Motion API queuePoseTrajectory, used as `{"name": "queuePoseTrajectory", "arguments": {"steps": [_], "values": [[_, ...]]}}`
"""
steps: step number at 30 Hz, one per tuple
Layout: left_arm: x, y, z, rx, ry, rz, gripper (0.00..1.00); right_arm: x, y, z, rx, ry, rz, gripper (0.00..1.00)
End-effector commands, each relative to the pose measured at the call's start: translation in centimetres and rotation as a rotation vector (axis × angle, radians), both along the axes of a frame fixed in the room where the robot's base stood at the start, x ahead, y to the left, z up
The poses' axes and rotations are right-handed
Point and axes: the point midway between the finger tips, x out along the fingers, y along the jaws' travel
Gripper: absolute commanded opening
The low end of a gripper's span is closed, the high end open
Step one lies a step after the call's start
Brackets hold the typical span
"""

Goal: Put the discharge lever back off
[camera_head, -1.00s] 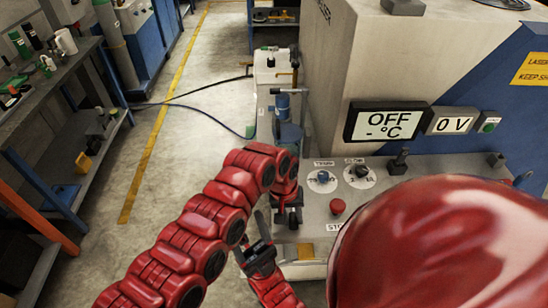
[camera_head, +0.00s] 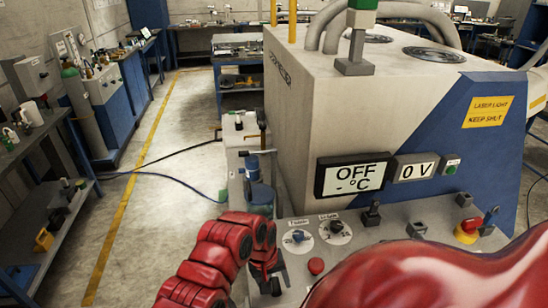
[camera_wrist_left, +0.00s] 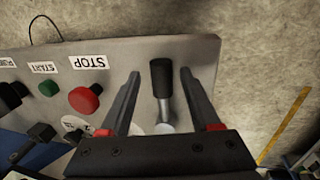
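My left gripper (camera_wrist_left: 160,78) is open. Its two fingers stand on either side of a lever with a black grip (camera_wrist_left: 162,78) and a metal shaft, with gaps on both sides. No label shows on this lever, so I cannot tell whether it is the discharge lever. The lever stands at the end of the grey control panel (camera_wrist_left: 120,62), beside the red STOP button (camera_wrist_left: 85,99). In the head view the left gripper (camera_head: 266,283) is at the panel's left end, partly hidden by my red arm. My right gripper is not in view.
The display (camera_head: 352,175) reads OFF and the small one beside it (camera_head: 411,167) reads 0 V. Two dials (camera_head: 297,236) and (camera_head: 335,231), a black lever (camera_head: 372,213) and a red-yellow button (camera_head: 467,231) are on the panel. The floor (camera_head: 165,215) at left is clear.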

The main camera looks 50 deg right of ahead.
Motion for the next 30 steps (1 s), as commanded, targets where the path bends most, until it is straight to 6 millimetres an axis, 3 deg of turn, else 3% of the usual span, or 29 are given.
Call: {"name": "queuePoseTrajectory", "arguments": {"steps": [11, 17, 22, 30], "values": [[0.3, 0.1, 0.8, -0.003, -0.003, 0.001, 0.63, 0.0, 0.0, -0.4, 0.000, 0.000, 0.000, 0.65], [0.7, 0.6, 4.5, -0.004, -0.004, 0.001, 0.63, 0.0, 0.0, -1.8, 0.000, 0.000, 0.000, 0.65], [1.3, 1.4, 8.9, -0.005, -0.006, 0.001, 0.63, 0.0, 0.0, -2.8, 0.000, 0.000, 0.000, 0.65], [1.9, 2.3, 14.1, 0.002, -0.004, 0.001, 0.63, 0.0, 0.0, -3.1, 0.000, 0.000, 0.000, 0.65]]}}
